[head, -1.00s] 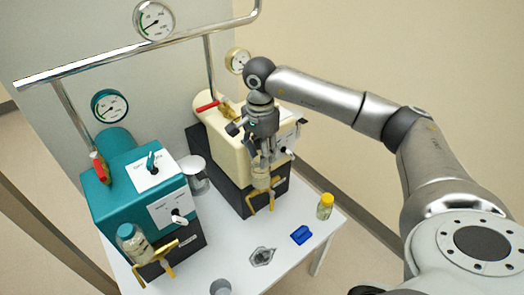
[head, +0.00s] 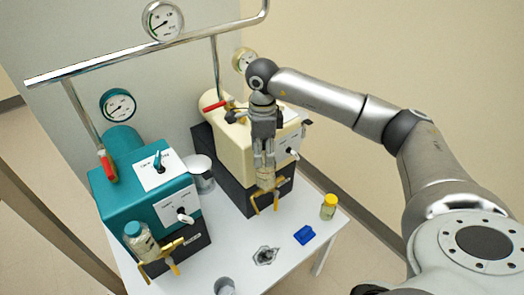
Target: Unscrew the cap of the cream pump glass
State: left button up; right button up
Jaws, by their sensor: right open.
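The cream pump (head: 233,143) stands on a black base at the back right of the table. Its glass (head: 266,180) sits at the front of that base, above a brass bracket. My right gripper (head: 264,164) points down over the top of this glass, its fingers open around the cap area. The cap itself is hidden by the fingers, and I cannot tell whether they touch it. My left gripper is out of view.
The teal pump (head: 128,193) stands at left with its own teal-capped glass (head: 140,240). A yellow-capped vial (head: 329,206), a blue object (head: 304,235), a dark metal piece (head: 265,255) and a grey cup (head: 224,286) are on the white table (head: 290,262). A pipe runs above.

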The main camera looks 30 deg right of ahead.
jog(key=m+p, duration=0.1)
jog(key=m, duration=0.4)
jog(key=shift+d, duration=0.15)
jog(key=m, duration=0.4)
jog(key=shift+w+m+p, duration=0.15)
jog(key=shift+m+p, duration=0.2)
jog(key=shift+m, duration=0.05)
jog(key=shift+f, duration=0.1)
grip_shut()
jog(key=n+b, duration=0.1)
jog(key=n, duration=0.2)
jog(key=shift+f, duration=0.1)
jog(key=shift+c, duration=2.4)
grip_release()
jog(key=shift+s+n, duration=0.2)
jog(key=shift+n, duration=0.2)
jog(key=shift+a, duration=0.2)
grip_shut()
jog(key=shift+w+r, duration=0.1)
jog(key=shift+r, duration=0.15)
